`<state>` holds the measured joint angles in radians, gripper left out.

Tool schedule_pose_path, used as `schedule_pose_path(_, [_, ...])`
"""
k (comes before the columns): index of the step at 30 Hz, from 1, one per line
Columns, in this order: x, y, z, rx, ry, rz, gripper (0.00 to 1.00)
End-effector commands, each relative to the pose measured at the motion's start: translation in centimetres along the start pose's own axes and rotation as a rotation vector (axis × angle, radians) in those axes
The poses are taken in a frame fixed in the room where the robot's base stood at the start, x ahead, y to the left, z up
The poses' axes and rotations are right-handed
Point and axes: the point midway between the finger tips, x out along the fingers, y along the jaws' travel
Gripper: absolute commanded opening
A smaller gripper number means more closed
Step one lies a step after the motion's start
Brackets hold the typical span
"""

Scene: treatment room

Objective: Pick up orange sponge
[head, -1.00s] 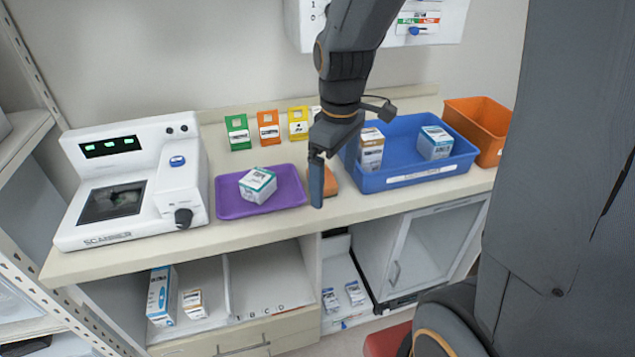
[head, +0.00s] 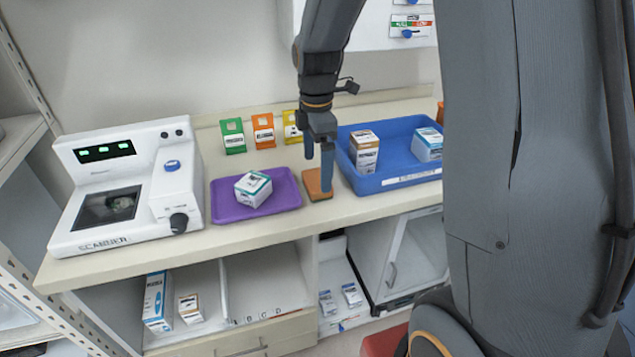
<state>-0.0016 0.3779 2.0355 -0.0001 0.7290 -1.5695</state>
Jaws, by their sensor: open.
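The orange sponge (head: 315,185) lies flat on the counter between the purple tray and the blue bin. Its right part is partly hidden by a finger of my gripper. My gripper (head: 318,172) points down over the sponge with its two blue fingers apart. One finger is at the sponge's right edge, the other stands higher at its back left in the picture. I cannot tell whether either finger touches the sponge. Nothing is held.
A purple tray (head: 221,208) with a white box (head: 253,188) is left of the sponge. A blue bin (head: 395,181) with two boxes is close on the right. A white scanner (head: 133,235) stands at the left. Coloured cards (head: 233,135) stand behind.

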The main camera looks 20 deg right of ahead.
Motion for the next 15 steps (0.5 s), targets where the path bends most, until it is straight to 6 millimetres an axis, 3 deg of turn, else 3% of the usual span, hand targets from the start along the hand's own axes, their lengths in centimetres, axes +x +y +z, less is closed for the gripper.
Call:
schedule_pose_path(6, [2.6,-0.1,0.1,0.001,0.0,-0.001,0.96])
schedule_pose_path(15, [3.0,-0.1,0.1,0.001,0.0,0.001,0.96])
